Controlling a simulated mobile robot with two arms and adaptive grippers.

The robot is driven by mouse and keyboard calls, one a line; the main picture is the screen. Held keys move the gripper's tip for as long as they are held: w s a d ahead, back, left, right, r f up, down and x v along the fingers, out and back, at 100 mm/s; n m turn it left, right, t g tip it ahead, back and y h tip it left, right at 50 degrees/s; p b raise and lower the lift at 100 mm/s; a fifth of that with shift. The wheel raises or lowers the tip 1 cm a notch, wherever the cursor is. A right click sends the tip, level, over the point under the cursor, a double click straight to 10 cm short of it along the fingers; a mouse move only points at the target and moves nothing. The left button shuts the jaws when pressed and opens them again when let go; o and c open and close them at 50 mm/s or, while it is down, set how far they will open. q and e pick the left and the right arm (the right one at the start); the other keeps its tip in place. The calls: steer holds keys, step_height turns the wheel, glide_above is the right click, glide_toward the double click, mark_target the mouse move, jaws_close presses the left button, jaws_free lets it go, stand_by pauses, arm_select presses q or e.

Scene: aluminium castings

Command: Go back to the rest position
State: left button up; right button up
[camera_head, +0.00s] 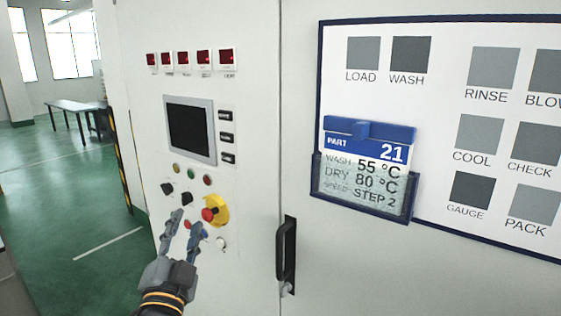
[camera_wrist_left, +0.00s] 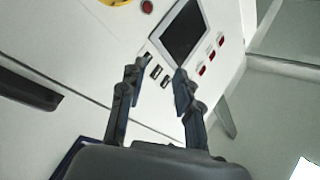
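My left gripper (camera_head: 181,232) is in front of the lower part of a white cabinet's control panel (camera_head: 145,105) in the head view. Its two fingers are apart with nothing between them. In the left wrist view the open fingers (camera_wrist_left: 157,88) point towards the panel, with the dark screen (camera_wrist_left: 184,30) beyond them. The red emergency stop on a yellow base (camera_head: 215,211) is just right of the fingertips in the head view; I cannot tell whether they touch the panel. My right gripper is not in view.
A black door handle (camera_head: 286,252) sticks out right of the gripper. A board with a part 21 card (camera_head: 366,168) in a clear holder hangs on the cabinet. A table (camera_head: 76,107) stands far back left. Green floor (camera_head: 60,205) to the left is mostly clear.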

arm_select(q)
steer(key=s+a+f+n+g, duration=0.1)
steer(key=s+f+n+g, duration=0.2)
steer(key=f, duration=0.5)
steer(key=s+a+f+n+g+y, duration=0.1)
steer(key=s+f+g, duration=0.25)
steer(key=f, duration=0.45)
steer(key=s+a+f+n+g, duration=0.2)
steer(key=s+f+g, duration=0.15)
steer(key=f, duration=0.45)
steer(key=s+d+f+n+g+h, duration=0.1)
steer(key=s+f+g, duration=0.4)
steer(key=s, duration=0.5)
steer(key=s+f+n+g+h, duration=0.1)
steer(key=s+f+g, duration=0.1)
steer(key=s+f, duration=0.65)
steer(key=s+f+g+b, duration=0.2)
steer(key=s+f, duration=0.1)
steer(key=f, duration=2.3)
steer(key=s+a+f+g+b, duration=0.1)
steer(key=s+a+f+b, duration=0.1)
steer(key=s+f, duration=1.5)
step_height(320, 180, down, 2)
steer(key=shift+s+a+f+m+y, duration=0.15)
steer(key=shift+s+a+m+y, duration=0.1)
steer(key=shift+m+y, duration=0.05)
